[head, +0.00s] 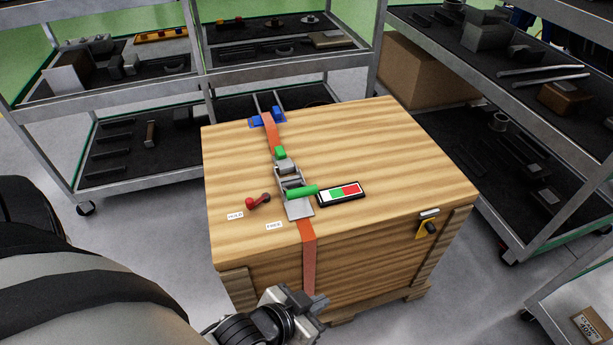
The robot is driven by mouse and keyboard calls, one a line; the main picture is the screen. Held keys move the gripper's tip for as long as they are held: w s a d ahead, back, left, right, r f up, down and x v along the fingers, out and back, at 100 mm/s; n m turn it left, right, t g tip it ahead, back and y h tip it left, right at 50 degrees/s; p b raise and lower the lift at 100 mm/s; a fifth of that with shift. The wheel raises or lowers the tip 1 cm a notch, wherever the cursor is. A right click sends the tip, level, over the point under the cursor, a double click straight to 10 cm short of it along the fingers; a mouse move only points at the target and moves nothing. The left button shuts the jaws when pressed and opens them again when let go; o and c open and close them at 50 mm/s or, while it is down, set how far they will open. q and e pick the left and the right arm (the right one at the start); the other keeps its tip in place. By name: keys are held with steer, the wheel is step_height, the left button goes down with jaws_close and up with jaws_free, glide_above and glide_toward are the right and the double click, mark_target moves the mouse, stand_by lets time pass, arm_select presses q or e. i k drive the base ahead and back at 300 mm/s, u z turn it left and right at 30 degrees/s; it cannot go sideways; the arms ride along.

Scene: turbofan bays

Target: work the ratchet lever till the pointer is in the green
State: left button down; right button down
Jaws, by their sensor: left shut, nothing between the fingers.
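The ratchet (290,178) sits on top of a wooden crate (390,150), on an orange strap (309,258) that runs across the lid and down the front. Its lever has a green grip (302,192) lying low across the ratchet, pointing right. Just right of it is a gauge (341,193) with white, green and red fields; its pointer is too small to make out. My left gripper (304,303) is shut and empty, in front of the crate near the strap, apart from the lever. My right gripper is not in view.
A small red lever (258,201) lies left of the ratchet, near labels HOLD (235,215) and FREE (274,225). A blue anchor (267,118) holds the strap at the back. Loaded shelves (190,75) stand behind and to the right. The lid's right half is clear.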

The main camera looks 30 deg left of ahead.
mark_target(308, 190)
steer(key=z, duration=1.45)
steer(key=k, duration=1)
steer(key=u, duration=0.95)
steer(key=i, duration=0.5)
steer(key=z, duration=0.05)
